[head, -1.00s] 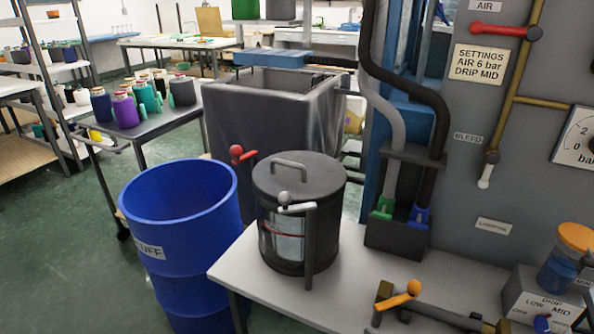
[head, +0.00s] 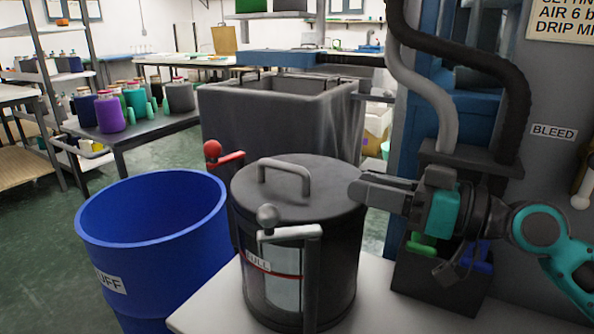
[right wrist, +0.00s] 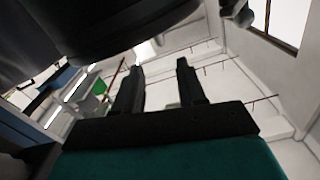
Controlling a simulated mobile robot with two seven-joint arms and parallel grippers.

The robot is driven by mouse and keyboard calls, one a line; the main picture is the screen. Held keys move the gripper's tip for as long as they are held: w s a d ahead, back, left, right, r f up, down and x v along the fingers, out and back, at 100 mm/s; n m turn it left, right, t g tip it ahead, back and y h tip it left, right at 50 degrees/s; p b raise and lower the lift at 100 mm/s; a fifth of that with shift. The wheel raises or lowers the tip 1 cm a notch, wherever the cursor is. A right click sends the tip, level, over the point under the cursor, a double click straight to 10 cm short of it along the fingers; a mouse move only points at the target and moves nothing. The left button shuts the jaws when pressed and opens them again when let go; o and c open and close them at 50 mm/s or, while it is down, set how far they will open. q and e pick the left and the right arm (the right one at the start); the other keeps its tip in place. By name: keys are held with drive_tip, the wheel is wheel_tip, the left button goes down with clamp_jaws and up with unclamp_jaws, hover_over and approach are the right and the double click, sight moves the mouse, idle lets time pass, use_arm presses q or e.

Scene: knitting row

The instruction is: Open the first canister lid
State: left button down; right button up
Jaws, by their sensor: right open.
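A black canister (head: 340,262) with a window and a "FULL" label stands on the light bench. Its round lid (head: 325,195) lies on top and looks shut, with a grey arched handle (head: 285,170). A lever with a grey ball knob (head: 267,215) sits at the canister's front. A red-knobbed lever (head: 212,149) shows behind its left side. My right gripper (head: 358,192) is at the lid's right edge, pointing left; contact cannot be told. In the right wrist view its fingers (right wrist: 158,70) are apart with nothing between them. A dark rounded body fills that view's upper left. My left gripper is out of view.
A blue drum (head: 150,255) stands left of the canister. A large grey bin (head: 265,110) is behind it. Hoses (head: 447,110) and a holder with green and blue connectors stand close to my right arm. A trolley (head: 150,130) with yarn cones is farther left.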

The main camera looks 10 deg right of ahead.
sight(308, 174)
drive_tip(key=p+x, duration=0.1)
drive_tip(key=x, duration=1.1)
drive_tip(key=shift+a, duration=0.15)
drive_tip(key=shift+c, duration=0.5)
clamp_jaws()
